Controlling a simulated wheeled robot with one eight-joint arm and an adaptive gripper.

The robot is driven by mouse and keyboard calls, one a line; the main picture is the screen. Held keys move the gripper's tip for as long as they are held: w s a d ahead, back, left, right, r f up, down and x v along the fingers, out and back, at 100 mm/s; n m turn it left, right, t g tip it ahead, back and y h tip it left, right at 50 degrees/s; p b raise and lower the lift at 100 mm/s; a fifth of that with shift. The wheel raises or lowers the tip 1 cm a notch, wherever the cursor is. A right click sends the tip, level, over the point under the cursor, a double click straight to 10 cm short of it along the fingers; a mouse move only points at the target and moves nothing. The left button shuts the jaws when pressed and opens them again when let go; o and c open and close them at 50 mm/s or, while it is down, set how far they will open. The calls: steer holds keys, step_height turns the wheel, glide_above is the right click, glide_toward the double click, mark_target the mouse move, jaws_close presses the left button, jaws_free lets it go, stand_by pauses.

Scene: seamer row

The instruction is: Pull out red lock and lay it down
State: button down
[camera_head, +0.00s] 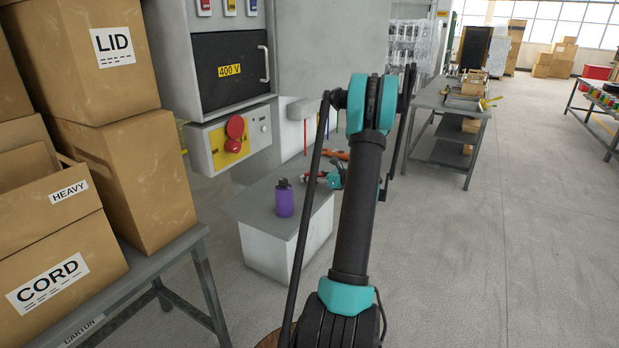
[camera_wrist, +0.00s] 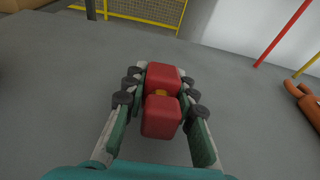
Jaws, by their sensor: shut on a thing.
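My gripper (camera_wrist: 161,103) is shut on the red lock (camera_wrist: 161,118). The lock shows in the wrist view as two rounded red blocks with a small orange-yellow part between them, the fingers on both sides. A grey worktop (camera_wrist: 60,90) lies beneath it; I cannot tell whether the lock touches it. In the head view my gripper (camera_head: 326,178) is low over the same worktop (camera_head: 253,206), partly hidden by my arm, with a bit of red at its tip.
A purple bottle (camera_head: 284,198) stands on the worktop left of my gripper. An orange-handled tool (camera_head: 335,154) lies behind it. A grey cabinet with a 400 V door (camera_head: 231,85) and a red knob (camera_head: 235,127) stands at left. Stacked cartons (camera_head: 120,150) fill the left side.

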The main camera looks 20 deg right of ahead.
steer(key=c, duration=1.2)
jaws_free()
steer(key=shift+o, duration=0.2)
steer(key=v, duration=1.2)
